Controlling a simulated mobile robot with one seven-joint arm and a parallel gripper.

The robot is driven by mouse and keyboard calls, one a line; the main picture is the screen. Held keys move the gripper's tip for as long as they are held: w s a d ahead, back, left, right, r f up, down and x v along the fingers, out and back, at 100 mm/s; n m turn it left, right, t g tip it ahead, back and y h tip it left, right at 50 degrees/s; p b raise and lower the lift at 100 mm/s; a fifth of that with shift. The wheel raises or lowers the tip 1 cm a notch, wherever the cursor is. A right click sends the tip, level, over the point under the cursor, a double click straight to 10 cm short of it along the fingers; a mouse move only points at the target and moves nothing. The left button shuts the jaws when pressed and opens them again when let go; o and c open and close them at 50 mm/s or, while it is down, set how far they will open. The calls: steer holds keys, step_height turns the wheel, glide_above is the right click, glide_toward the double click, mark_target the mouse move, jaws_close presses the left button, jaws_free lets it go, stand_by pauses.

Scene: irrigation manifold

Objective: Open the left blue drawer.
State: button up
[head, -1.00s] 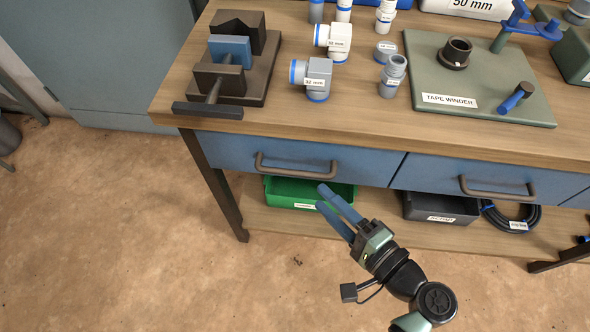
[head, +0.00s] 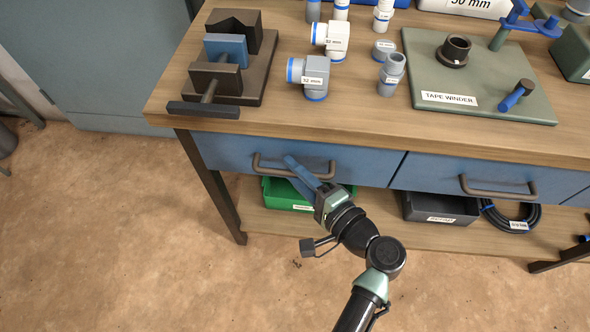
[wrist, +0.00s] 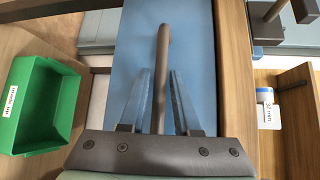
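The left blue drawer (head: 222,151) is shut under the left part of the bench top, with a dark bar handle (head: 262,168) across its front. In the wrist view the handle (wrist: 162,60) runs between the two blue fingers of my gripper (wrist: 160,98), with a gap visible on each side. The fingers are open. In the head view they cover part of the handle.
A second blue drawer (head: 430,172) with its own handle is to the right. A green bin (head: 276,192) and a dark grey bin (head: 440,208) stand on the lower shelf. A vise (head: 222,65), pipe fittings and a tape winder board (head: 475,75) are on the bench top. The floor in front is clear.

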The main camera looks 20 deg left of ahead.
jaws_close()
stand_by(1.1)
